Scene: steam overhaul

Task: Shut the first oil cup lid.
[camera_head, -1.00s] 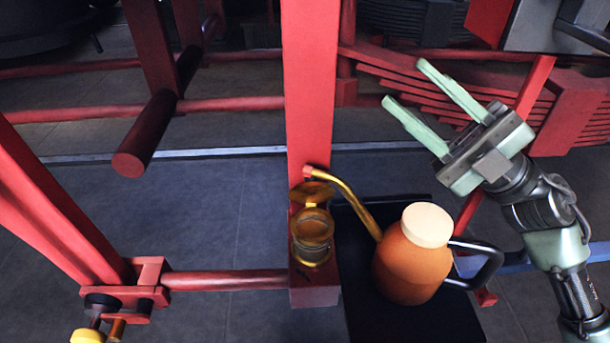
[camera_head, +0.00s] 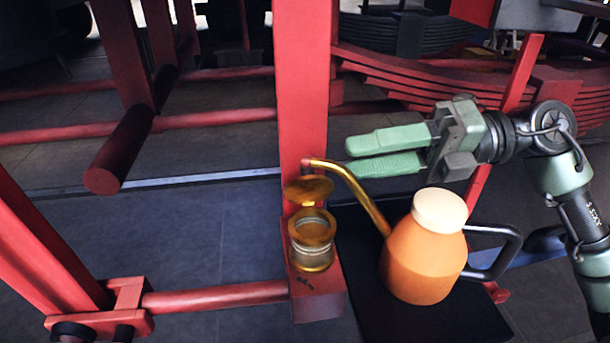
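The brass oil cup (camera_head: 312,240) stands upright on a red block at the foot of a red post. Its round brass lid (camera_head: 309,189) is raised on the cup's far side, so the cup mouth is uncovered. My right gripper (camera_head: 346,159) is to the right of the post, above and right of the lid and apart from it. My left gripper is not in view.
An orange oil can (camera_head: 423,262) with a cream cap and black handle stands on a black platform (camera_head: 372,296) right of the cup. Its brass spout (camera_head: 357,195) reaches close to the lid. Red bars (camera_head: 215,297) cross at left; floor shows between them.

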